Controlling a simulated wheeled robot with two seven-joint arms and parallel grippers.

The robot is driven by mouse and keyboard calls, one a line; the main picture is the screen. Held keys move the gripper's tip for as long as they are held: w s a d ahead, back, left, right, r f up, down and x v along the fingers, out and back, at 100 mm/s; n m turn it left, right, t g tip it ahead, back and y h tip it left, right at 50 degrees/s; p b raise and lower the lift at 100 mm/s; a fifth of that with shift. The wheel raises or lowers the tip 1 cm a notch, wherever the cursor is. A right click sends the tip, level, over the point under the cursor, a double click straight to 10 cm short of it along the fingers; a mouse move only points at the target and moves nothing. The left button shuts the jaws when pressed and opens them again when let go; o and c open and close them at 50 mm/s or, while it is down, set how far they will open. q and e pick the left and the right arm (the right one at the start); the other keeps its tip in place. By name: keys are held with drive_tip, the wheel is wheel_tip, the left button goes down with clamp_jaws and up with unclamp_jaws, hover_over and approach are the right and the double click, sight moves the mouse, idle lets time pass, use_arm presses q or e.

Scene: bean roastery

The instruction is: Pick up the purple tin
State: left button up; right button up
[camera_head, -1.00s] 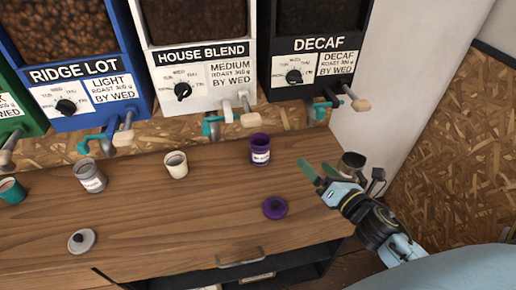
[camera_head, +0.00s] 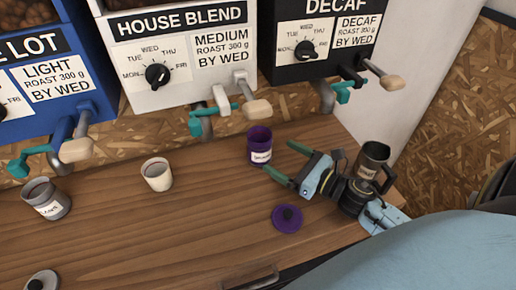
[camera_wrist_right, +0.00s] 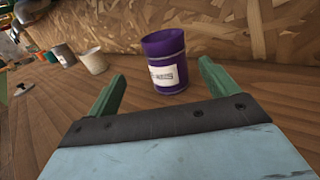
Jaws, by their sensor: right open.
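The purple tin (camera_head: 260,147) stands upright and open-topped on the wooden counter, with a white label on its front. Its purple lid (camera_head: 287,218) lies on the counter in front of it, to the right. My right gripper (camera_head: 281,161) is open, its green fingers pointing left, with the tips close to the tin's right side. In the right wrist view the tin (camera_wrist_right: 164,62) stands ahead of the open fingers, between their lines and nearer the right finger. Nothing is held. My left gripper is not in view.
A dark mug (camera_head: 373,160) stands just right of my right gripper. A cream tin (camera_head: 157,174) and a grey tin (camera_head: 46,199) stand to the left. Dispensers with spouts, such as House Blend (camera_head: 182,55), hang above the back.

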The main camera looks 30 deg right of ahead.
approach(251, 136)
drive_tip(key=shift+w+a+p, duration=0.15)
drive_tip(key=shift+w+a, duration=0.25)
drive_tip(key=shift+w, duration=0.2)
drive_tip(key=shift+w+a+p, duration=0.15)
drive_tip(key=shift+w+a, duration=0.25)
drive_tip(key=shift+w, duration=0.2)
drive_tip(key=shift+w+a, duration=0.2)
drive_tip(key=shift+w, duration=0.25)
drive_tip(key=shift+d+p+x, duration=0.15)
drive_tip(key=shift+p+x, duration=0.1)
drive_tip(key=shift+x, duration=1.1)
drive_tip(key=shift+d+p+x, duration=0.15)
drive_tip(key=shift+p+x, duration=0.05)
drive_tip(key=shift+x, duration=1.1)
drive_tip(key=shift+w, duration=0.1)
drive_tip(key=c, duration=1.1)
drive_tip(key=shift+r, duration=0.2)
